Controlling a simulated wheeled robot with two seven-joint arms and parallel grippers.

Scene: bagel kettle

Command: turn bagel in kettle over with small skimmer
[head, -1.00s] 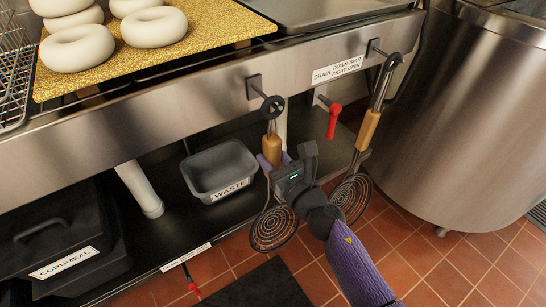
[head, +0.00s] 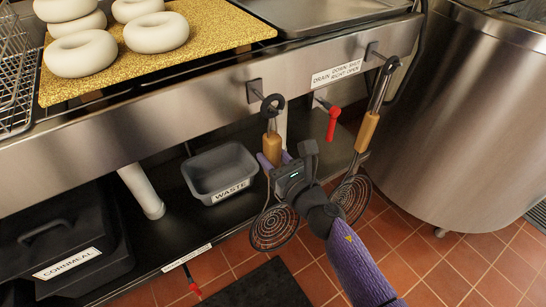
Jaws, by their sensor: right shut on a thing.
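A skimmer with a wooden handle and dark spiral head (head: 274,229), the shorter of two, hangs upright by its ring from the left hook on the steel counter front. My wrist and forearm hide part of the wire shaft. The kettle (head: 463,120) is the big steel drum at the right; only its outer wall and a bit of its rim show. Its inside and the bagel in it are out of view. My left gripper is not in view.
A longer skimmer (head: 368,131) hangs to the right, its head close behind my right wrist. A red drain lever (head: 333,124) sits between the skimmers. A waste bin (head: 219,171) stands on the lower shelf. Pale bagels (head: 80,54) lie on a board (head: 215,27) above.

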